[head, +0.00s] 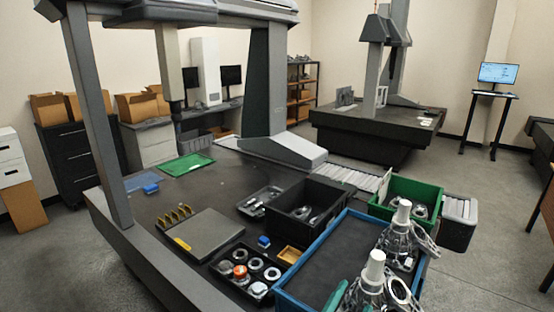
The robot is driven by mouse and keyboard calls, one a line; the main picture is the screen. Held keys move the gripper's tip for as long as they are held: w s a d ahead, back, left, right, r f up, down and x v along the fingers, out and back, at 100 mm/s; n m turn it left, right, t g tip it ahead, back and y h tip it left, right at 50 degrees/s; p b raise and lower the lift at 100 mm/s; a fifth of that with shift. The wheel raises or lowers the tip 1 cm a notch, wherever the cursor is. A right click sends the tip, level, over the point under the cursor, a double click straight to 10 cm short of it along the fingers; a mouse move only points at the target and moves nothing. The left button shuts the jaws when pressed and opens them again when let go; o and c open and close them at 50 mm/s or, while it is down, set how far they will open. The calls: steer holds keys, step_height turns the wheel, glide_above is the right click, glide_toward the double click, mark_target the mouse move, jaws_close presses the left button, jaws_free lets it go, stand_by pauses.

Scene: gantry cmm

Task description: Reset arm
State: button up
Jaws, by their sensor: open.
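My gripper and arm are not in view. The head view shows a gantry measuring machine with a dark flat table (150,210). Its grey column (262,85) stands behind the table and its vertical probe arm (170,65) hangs over the back left. A blue-rimmed tray (318,245) with a dark, mostly bare floor is at the front right. Two silver parts with white cylindrical tops, a near one (374,268) and a far one (403,213), stand at its right side. Whether they rest inside the tray or on its edge I cannot tell.
A black bin (290,195), a green bin (425,188) and a black tray of round parts (238,288) crowd the right and front. A grey plate (205,235) lies mid-table. A green mat (188,165) lies at the back. Grey floor is open at far right.

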steer(key=s+a+f+n+t+y, duration=0.1)
steer(key=s+a+f+n+y, duration=0.35)
steer(key=s+f+n, duration=0.35)
steer(key=s+a+f+n+y, duration=0.45)
steer(key=s+f, duration=0.25)
steer(key=s, duration=0.3)
steer(key=s+a, duration=0.5)
steer(key=s, duration=0.5)
steer(key=s+a+f+n+y, duration=0.1)
steer(key=s+a, duration=0.3)
steer(key=s, duration=0.6)
steer(key=shift+a+g, duration=0.4)
